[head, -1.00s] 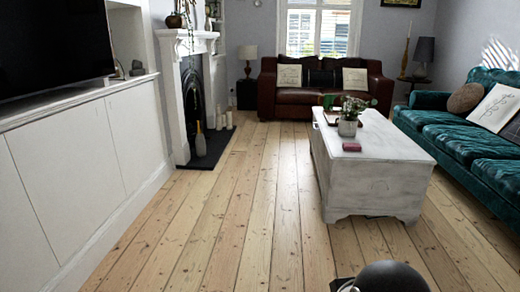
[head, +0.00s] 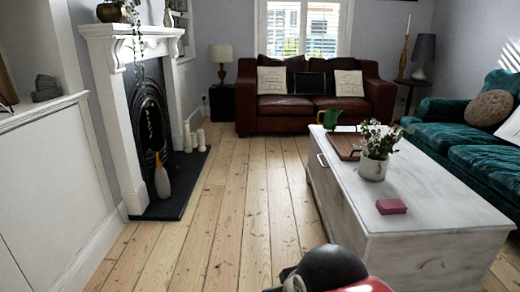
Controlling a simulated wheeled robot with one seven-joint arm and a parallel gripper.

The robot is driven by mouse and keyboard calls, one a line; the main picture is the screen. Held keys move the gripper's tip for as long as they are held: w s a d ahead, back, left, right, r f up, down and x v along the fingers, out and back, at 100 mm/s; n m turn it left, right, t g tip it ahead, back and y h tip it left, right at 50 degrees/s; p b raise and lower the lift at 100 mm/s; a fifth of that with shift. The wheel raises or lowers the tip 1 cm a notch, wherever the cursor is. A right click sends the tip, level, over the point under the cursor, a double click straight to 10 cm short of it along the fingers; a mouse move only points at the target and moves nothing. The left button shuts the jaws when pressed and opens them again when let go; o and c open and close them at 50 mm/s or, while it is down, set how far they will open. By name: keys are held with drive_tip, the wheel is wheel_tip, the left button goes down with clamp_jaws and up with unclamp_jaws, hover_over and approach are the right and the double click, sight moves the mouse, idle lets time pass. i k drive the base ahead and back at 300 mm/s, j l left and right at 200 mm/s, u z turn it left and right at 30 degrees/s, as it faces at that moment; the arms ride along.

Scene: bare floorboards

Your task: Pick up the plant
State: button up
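A leafy green plant in a whitish pot (head: 373,166) stands upright on the white chest-like coffee table (head: 440,205), right of the picture's middle. A second, trailing plant (head: 137,38) hangs down from the mantelpiece at the upper left, beside a dark round pot (head: 111,12). Only dark and red rounded parts of my own arm show at the bottom edge. My gripper is not in view, and nothing is seen touching either plant.
A pink-red block (head: 391,206) and a wooden tray (head: 345,146) with a green jug (head: 329,117) share the table. Bare floorboards (head: 235,205) lie clear left of it. A fireplace (head: 150,130), a brown sofa (head: 310,114) and a teal sofa (head: 460,125) border the room.

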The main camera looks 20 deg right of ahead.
sight(374, 164)
drive_tip(key=i+z, duration=0.15)
drive_tip(key=i, duration=0.35)
drive_tip(key=i+j+z, duration=0.15)
drive_tip(key=i, duration=0.4)
drive_tip(key=i+j+z, duration=0.15)
drive_tip(key=i, duration=0.35)
drive_tip(key=i+j+z, duration=0.15)
drive_tip(key=i+j, duration=0.15)
drive_tip(key=i, duration=0.2)
drive_tip(key=i+l+z, duration=0.15)
drive_tip(key=z, duration=0.3)
drive_tip(key=i+z, duration=0.2)
drive_tip(key=z, duration=0.25)
drive_tip(key=i+z, duration=0.25)
drive_tip(key=z, duration=0.2)
drive_tip(key=i+z, duration=0.2)
drive_tip(key=z, duration=0.25)
drive_tip(key=k+l, duration=0.15)
drive_tip(key=l+u, duration=0.05)
drive_tip(key=l, duration=0.05)
